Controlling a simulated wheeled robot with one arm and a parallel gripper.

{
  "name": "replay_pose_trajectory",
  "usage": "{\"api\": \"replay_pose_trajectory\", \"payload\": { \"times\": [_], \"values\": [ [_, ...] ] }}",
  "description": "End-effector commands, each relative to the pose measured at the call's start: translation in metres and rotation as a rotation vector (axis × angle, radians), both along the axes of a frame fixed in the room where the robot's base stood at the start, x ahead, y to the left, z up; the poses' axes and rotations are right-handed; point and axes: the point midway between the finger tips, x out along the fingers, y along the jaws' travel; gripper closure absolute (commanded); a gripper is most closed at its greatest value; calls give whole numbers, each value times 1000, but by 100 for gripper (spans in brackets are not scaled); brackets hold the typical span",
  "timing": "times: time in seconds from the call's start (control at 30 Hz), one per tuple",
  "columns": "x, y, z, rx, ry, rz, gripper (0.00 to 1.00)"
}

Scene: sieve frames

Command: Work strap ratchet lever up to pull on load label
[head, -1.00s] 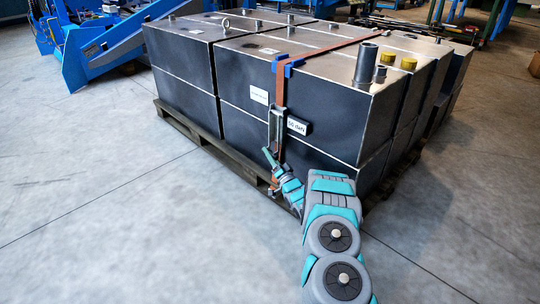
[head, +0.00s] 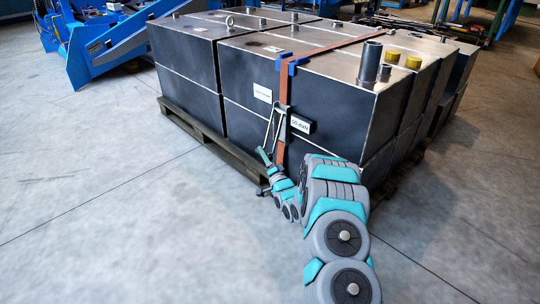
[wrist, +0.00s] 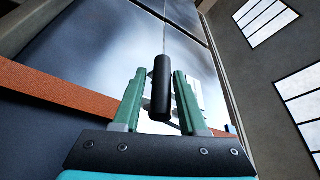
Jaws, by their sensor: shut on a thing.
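An orange strap (head: 283,88) runs over the dark block stack and down its front face, past a blue corner protector (head: 291,62). The metal ratchet lever (head: 270,128) hangs on the strap and slants down to the left. The load label (head: 301,125), a small dark-edged plate, is just right of it; its text looks like "50 daN" but is blurred. My gripper (head: 264,157) is at the lever's lower end. In the wrist view, my gripper (wrist: 160,72) has its two green fingers shut on the lever's black handle (wrist: 162,88). The ratchet's body is mostly hidden there.
The dark blocks (head: 330,105) stand on a wooden pallet (head: 225,148) close to my arm. A white sticker (head: 262,93) is left of the strap. Blue machinery (head: 105,50) stands at the back left. The floor (head: 110,200) at left is clear.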

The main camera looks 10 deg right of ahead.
Motion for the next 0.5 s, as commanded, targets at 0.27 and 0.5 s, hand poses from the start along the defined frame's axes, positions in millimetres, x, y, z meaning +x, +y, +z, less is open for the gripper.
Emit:
{"api": "replay_pose_trajectory", "payload": {
  "times": [0.27,0.5],
  "values": [
    [-21,33,35,216,140,6,100],
    [-35,53,62,400,273,7,100]
  ]
}}
